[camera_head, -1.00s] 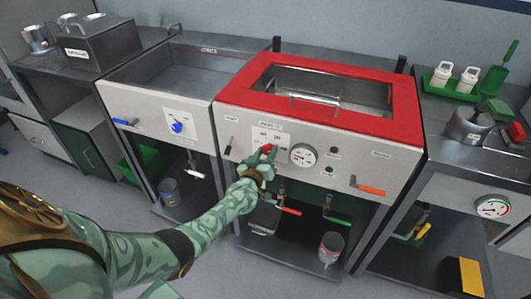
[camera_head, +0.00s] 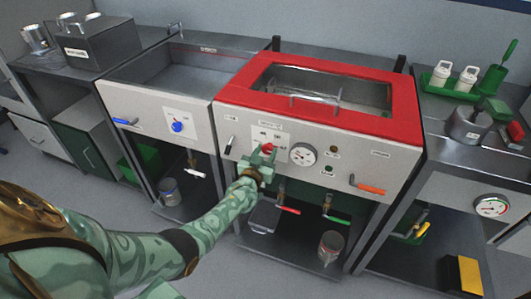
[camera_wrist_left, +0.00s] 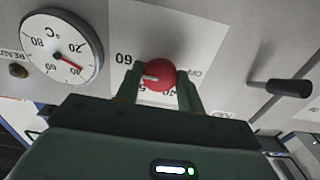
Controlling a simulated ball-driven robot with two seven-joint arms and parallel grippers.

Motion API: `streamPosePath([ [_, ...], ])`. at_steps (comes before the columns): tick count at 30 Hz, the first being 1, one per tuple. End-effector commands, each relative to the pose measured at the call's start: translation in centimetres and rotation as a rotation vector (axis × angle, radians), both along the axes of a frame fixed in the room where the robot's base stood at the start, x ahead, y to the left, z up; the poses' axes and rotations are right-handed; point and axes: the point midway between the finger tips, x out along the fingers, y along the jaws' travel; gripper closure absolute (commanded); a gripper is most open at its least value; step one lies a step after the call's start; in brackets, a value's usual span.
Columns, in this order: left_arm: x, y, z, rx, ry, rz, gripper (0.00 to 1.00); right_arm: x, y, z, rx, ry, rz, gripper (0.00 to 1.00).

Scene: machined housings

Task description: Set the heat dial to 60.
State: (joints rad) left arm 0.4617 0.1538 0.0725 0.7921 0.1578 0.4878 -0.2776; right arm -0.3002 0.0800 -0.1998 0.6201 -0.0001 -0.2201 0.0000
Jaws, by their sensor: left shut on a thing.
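The heat dial (camera_wrist_left: 160,75) is a red round knob with a white pointer mark, on a light panel with printed marks. My left gripper (camera_wrist_left: 158,86) is shut on it, one finger on each side. In the left wrist view the pointer points left, seemingly between the 60 mark (camera_wrist_left: 123,58) and the partly hidden mark below it. The OFF mark (camera_wrist_left: 196,72) is on the other side. In the head view the red dial (camera_head: 268,148) shows just above my left gripper (camera_head: 263,158), on the front of the red-rimmed bath. My right gripper is out of view.
A round °C gauge (camera_wrist_left: 62,47) sits beside the dial, its red needle between 20 and 40. A black lever (camera_wrist_left: 290,88) sticks out on the other side. Red (camera_head: 289,210) and green (camera_head: 337,219) tap handles hang below the panel.

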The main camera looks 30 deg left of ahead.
Motion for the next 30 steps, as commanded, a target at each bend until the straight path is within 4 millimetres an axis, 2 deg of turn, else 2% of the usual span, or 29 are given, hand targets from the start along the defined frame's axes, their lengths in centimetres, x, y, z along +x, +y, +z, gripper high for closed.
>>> streamPosePath([
  [5,-0.1,-0.1,-0.4,0.0,0.008,-0.002,0.85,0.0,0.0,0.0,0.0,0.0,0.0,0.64],
  [6,-0.1,-0.1,-0.3,0.0,0.008,-0.002,0.54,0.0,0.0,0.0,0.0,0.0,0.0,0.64],
  [8,-0.1,-0.1,-0.3,0.0,0.007,-0.002,0.41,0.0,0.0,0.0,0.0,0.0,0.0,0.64],
  [16,-0.1,0.0,-0.1,-0.001,0.003,-0.001,0.41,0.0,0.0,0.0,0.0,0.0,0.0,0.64],
  [20,-1.0,-0.3,0.1,-0.001,0.002,-0.001,0.41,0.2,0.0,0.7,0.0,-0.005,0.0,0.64],
  [23,-2.9,-0.7,0.4,-0.001,0.002,-0.001,0.41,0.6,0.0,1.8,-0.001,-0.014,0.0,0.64],
  [30,-9.3,-2.3,0.4,-0.002,0.003,-0.001,0.41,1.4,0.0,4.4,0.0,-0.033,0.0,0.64],
])
